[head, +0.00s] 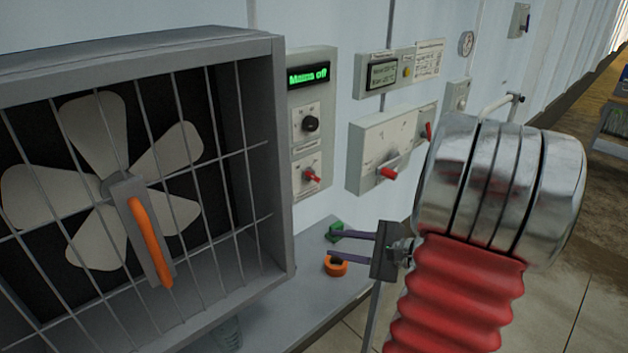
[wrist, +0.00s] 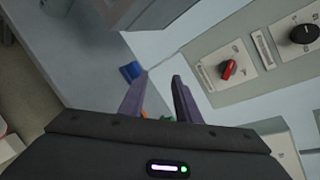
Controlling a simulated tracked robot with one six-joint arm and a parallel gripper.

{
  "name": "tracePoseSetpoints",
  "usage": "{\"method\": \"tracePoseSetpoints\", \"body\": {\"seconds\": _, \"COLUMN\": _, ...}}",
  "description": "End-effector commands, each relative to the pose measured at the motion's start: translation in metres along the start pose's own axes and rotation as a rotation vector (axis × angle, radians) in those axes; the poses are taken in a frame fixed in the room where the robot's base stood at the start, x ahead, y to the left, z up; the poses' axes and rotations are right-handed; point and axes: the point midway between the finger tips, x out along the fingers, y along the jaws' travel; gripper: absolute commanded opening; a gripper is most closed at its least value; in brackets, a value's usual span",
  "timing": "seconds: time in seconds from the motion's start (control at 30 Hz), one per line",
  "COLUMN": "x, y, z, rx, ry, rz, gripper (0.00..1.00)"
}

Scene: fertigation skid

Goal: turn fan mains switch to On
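The red rotary switch (head: 312,175) sits on the lower plate of the grey wall panel right of the fan, below a display reading "Mains off" (head: 308,75). Its handle sticks out and points to the lower right in the head view. The red switch also shows in the wrist view (wrist: 228,69), right of the fingers; its label is too small to read. My gripper (head: 338,249) is open and empty, lower than the switch and to its right, apart from it. Its two fingers also show apart in the wrist view (wrist: 160,77).
A black knob (head: 311,124) sits above the red switch. A box with red handles (head: 390,150) is on the wall to the right. The caged fan (head: 105,187) stands at left. A green object (head: 335,228) and orange ring (head: 335,267) lie on the bench near my fingers.

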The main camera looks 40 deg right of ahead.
Motion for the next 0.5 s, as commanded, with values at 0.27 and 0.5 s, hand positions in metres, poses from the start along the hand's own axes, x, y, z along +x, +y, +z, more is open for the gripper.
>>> {"method": "tracePoseSetpoints", "body": {"seconds": 0.27, "x": -0.015, "y": -0.084, "z": -0.008, "rx": 0.039, "ry": -0.04, "rz": -0.332, "gripper": 0.3}}
{"method": "tracePoseSetpoints", "body": {"seconds": 0.5, "x": -0.023, "y": -0.103, "z": -0.002, "rx": 0.013, "ry": -0.061, "rz": -0.413, "gripper": 0.3}}
